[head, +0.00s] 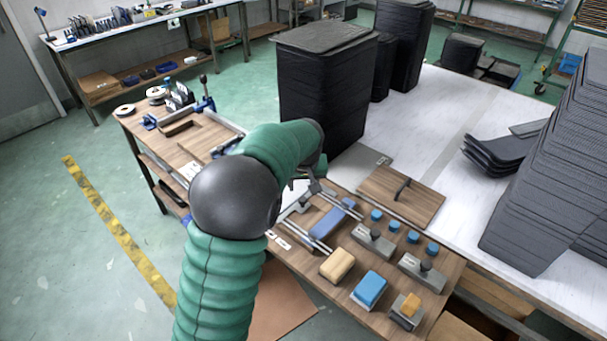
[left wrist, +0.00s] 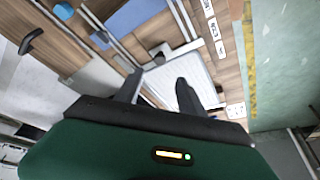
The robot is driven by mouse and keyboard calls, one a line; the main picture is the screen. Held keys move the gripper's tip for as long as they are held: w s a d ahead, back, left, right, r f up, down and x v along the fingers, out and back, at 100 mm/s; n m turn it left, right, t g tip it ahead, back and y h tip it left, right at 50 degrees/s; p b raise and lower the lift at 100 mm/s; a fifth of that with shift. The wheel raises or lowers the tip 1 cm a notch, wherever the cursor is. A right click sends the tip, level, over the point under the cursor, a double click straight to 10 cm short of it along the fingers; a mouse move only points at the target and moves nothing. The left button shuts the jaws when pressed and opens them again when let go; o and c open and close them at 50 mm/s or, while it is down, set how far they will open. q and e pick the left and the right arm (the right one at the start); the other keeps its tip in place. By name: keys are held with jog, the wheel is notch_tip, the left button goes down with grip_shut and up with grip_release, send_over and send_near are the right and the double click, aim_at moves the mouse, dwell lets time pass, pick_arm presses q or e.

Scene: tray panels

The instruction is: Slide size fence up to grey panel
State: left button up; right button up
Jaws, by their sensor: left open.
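My left gripper (head: 313,184) reaches over the wooden work board from the left, its jaws partly hidden by my arm. In the left wrist view my left gripper (left wrist: 162,95) is open, with its two dark fingers apart and nothing seen between them. A ribbed pale grey panel (left wrist: 190,72) lies just beyond and below the fingers. A small grey block (left wrist: 160,52), which may be the size fence, stands at the panel's edge on the rail side. A blue piece (head: 335,218) lies along the metal rails (head: 318,240). My right gripper is not in view.
Yellow (head: 337,264) and blue (head: 370,290) blocks, grey-based handled tools (head: 373,242) and several blue knobs stand on the front of the board. A wooden board with a black handle (head: 400,195) lies behind. A tall black stack (head: 325,90) stands close beyond my gripper.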

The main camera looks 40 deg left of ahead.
pick_arm(q)
jog(key=v, duration=0.6)
jog(key=shift+f, duration=0.1)
